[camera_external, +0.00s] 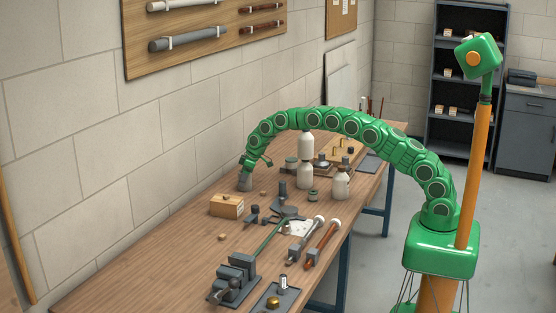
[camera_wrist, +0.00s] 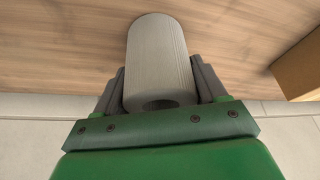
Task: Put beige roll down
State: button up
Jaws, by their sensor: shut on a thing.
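The beige roll (camera_wrist: 160,60) is a pale grey-beige cylinder with a hole in its end, seen in the wrist view between the two dark fingers of my gripper (camera_wrist: 160,88). The fingers press on its two sides. In the external view the roll (camera_external: 245,183) shows small below my gripper (camera_external: 246,170), near the wall side of the wooden workbench (camera_external: 150,260). It looks upright and at or very close to the bench top; I cannot tell whether it touches. The roll's far end is hidden from the wrist camera.
A wooden box (camera_external: 227,206) stands just in front of the roll, also at the right in the wrist view (camera_wrist: 300,68). White bottles (camera_external: 341,184) stand under my arm. A vise (camera_external: 234,279) and tools lie nearer. Bare bench lies left of the box.

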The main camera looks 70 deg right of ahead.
jog(key=shift+f, duration=0.1)
jog(key=o, duration=1.1)
jog(key=shift+c, duration=0.2)
jog(key=v, duration=1.3)
jog(key=s+a+r+g, duration=0.1)
jog(key=s+r, duration=0.2)
jog(key=s, duration=0.3)
jog(key=s+a+r, duration=0.2)
jog(key=s+r, duration=0.1)
jog(key=s, duration=0.4)
jog(key=s+a+r+m+g, duration=0.1)
jog(key=s+r, duration=0.1)
jog(key=s, duration=0.7)
jog(key=s+r+m+g, duration=0.1)
jog(key=s+r, duration=0.1)
jog(key=s, duration=0.8)
jog(key=s+d+f+m+g+h, duration=0.1)
jog(key=s+f+m+g, duration=0.1)
jog(key=s, duration=3.3)
jog(key=shift+d+f+g+h, duration=0.15)
jog(key=shift+f+g+h, duration=0.25)
jog(key=shift+f, duration=0.25)
jog(key=shift+s, duration=0.15)
